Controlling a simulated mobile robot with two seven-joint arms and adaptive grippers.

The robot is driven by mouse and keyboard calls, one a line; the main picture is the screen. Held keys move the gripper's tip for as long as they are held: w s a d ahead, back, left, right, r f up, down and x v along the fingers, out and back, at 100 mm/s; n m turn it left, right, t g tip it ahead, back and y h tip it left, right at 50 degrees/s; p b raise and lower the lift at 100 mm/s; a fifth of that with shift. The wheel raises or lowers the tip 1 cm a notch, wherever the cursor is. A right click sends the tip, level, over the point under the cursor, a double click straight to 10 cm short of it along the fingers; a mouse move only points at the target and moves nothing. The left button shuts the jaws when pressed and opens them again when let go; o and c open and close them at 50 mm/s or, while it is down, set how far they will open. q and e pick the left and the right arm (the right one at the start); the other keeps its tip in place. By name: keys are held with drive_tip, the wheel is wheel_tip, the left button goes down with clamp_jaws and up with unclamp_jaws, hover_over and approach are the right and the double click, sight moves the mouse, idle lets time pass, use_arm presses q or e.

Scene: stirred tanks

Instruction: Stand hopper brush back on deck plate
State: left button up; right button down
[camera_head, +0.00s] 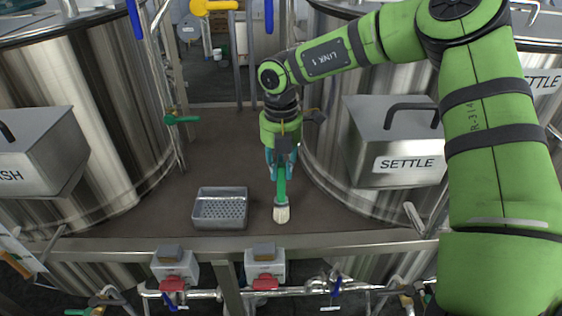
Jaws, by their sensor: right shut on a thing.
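The hopper brush (281,203) has a green handle and pale bristles that point down. My right gripper (281,172) is shut on the brush's green handle and holds it roughly upright. The brush is over the brown deck plate (215,150), close to its front edge. I cannot tell whether the bristles touch the plate. My left gripper is not in view.
A grey perforated tray (220,209) sits on the plate just left of the brush. Steel tanks stand on both sides, with a hopper box marked SETTLE (395,150) at right. A front rail (330,242) carries switch boxes below.

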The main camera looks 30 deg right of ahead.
drive_tip(key=shift+a+f, duration=0.1)
drive_tip(key=shift+a, duration=0.05)
drive_tip(key=c, duration=1.1)
unclamp_jaws()
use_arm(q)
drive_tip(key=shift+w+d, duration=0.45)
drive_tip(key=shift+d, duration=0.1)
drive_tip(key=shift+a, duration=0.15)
use_arm(e)
drive_tip(key=shift+r+b, duration=0.4)
drive_tip(key=shift+r, duration=0.05)
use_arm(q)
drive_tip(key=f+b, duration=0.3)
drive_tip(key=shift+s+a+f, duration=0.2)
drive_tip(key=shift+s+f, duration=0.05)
use_arm(e)
wheel_tip(320, 180, up, 11)
drive_tip(key=shift+r, duration=0.1)
